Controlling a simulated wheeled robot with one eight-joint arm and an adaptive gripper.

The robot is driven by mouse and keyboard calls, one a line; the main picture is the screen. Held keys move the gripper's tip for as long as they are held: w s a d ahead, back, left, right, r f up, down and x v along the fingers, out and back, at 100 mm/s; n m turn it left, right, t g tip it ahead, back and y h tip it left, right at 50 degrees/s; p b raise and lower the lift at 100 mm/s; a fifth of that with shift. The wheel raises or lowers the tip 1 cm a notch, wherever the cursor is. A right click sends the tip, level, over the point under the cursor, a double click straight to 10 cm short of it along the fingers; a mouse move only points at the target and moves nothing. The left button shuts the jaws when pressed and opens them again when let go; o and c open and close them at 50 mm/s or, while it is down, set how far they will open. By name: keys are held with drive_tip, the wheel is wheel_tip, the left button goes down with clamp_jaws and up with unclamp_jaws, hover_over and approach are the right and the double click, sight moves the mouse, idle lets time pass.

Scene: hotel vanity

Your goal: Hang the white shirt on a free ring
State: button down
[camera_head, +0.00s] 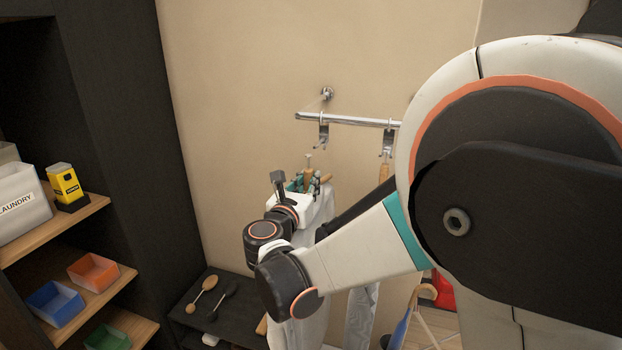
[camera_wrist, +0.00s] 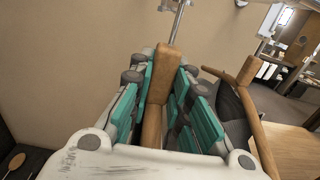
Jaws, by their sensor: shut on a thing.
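My gripper (camera_head: 308,183) is shut on the brown wooden hanger (camera_wrist: 158,92); its teal finger pads press on both sides of the wood in the wrist view. The hanger's metal hook (camera_wrist: 181,14) rises above the wood. White cloth, apparently the white shirt (camera_head: 310,328), hangs below my gripper, largely hidden by my arm. The metal rail (camera_head: 350,120) is on the wall above, with a hanging ring fitting (camera_head: 323,136) at its left that looks empty. A second fitting (camera_head: 388,140) is further right, with wood below it. Contact between the held hanger and a fitting is unclear.
Another wooden hanger (camera_wrist: 246,72) with dark cloth is close right of my gripper. A dark shelf unit at left holds a laundry box (camera_head: 20,205) and coloured trays. A low dark bench (camera_head: 240,315) is below. My arm hides the rail's right part.

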drive_tip(key=shift+v, duration=4.45)
drive_tip(key=shift+r, duration=0.1)
